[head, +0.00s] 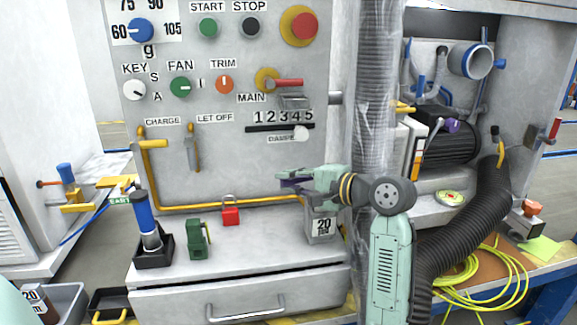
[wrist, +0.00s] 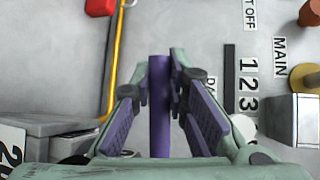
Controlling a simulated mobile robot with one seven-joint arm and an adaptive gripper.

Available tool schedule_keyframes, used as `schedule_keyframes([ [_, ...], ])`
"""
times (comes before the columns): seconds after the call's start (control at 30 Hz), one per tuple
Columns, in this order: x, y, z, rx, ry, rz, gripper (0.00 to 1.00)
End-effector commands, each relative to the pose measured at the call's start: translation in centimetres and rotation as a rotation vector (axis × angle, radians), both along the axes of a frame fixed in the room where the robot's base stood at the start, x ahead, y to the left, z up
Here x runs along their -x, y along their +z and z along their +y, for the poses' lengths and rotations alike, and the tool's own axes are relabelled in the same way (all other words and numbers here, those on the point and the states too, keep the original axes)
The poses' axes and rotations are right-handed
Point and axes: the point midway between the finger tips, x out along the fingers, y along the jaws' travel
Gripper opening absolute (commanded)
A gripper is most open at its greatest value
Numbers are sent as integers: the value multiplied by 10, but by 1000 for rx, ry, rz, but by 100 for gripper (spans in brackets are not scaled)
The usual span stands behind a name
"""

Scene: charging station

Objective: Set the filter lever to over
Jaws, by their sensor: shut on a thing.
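My gripper (head: 291,180) is at the middle of the head view, in front of the grey control panel, pointing left. In the wrist view my gripper (wrist: 163,88) is shut on a slim purple bar (wrist: 160,110), with one finger on each side of it. The bar's far end stands out a little between the fingertips. I cannot tell whether the bar is joined to anything. No label reading "filter" or "over" is legible, so I cannot tell which part is the filter lever. A small purple part (head: 453,125) shows near the dark motor at right.
The panel carries knobs, a red MAIN handle (head: 287,83) and a damper slider (head: 301,134). A yellow pipe (head: 235,205) runs below. A red padlock (head: 230,212) and green block (head: 197,240) stand on the ledge. A clear ribbed duct (head: 374,80) stands just behind my arm.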

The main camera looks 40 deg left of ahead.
Motion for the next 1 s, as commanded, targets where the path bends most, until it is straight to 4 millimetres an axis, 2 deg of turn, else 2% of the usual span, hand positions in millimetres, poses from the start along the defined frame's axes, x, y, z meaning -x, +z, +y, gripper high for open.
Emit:
schedule_keyframes([
  [0.3,3,1,-9,1,98,0,0],
  [0.73,4,-1,-9,1,109,-1,0],
  [0.77,4,-1,-9,1,108,-1,16],
  [1.0,4,0,-9,1,107,0,32],
])
